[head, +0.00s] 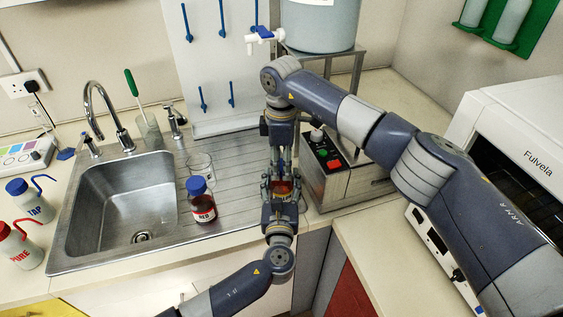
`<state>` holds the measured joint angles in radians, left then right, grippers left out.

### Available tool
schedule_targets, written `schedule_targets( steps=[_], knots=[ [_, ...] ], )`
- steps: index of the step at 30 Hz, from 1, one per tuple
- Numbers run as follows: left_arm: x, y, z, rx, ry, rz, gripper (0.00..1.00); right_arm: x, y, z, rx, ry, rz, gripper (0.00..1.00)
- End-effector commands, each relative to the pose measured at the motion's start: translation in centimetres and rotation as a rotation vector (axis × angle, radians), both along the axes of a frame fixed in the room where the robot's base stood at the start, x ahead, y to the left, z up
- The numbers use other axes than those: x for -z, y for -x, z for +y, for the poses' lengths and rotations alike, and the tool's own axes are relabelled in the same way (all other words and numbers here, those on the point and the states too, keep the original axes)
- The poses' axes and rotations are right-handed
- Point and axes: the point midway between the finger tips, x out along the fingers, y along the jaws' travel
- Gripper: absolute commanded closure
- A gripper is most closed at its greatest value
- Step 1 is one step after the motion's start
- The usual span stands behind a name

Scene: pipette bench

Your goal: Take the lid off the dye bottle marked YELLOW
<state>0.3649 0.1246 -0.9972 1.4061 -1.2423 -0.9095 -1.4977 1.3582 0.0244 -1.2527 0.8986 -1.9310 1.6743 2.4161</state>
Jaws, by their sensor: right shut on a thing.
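A small amber-orange bottle (283,187) stands between my two grippers at the right end of the sink's drainboard. It is mostly hidden, and no label on it can be read. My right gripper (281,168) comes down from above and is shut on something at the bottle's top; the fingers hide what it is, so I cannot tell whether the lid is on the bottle. My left gripper (278,190) reaches up from below in the picture, its fingertips beside the bottle. Whether they grip it cannot be made out.
A bottle marked RED (204,212) with a blue lid stands left of my grippers, near a clear beaker (200,165). The steel sink (140,205) is further left. A device with red and green buttons (328,160) stands close on the right.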

Motion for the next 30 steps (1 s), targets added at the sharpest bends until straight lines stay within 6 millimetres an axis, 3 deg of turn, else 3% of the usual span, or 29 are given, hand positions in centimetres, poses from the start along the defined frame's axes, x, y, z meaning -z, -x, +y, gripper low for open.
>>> schedule_targets(
  steps=[30],
  knots=[
    [-0.2, 0.09, -0.21, 0.004, 0.002, -0.004, 1.0, -0.26, -0.45, -0.12, -1.718, 0.007, -0.008, 0.92]
  ],
)
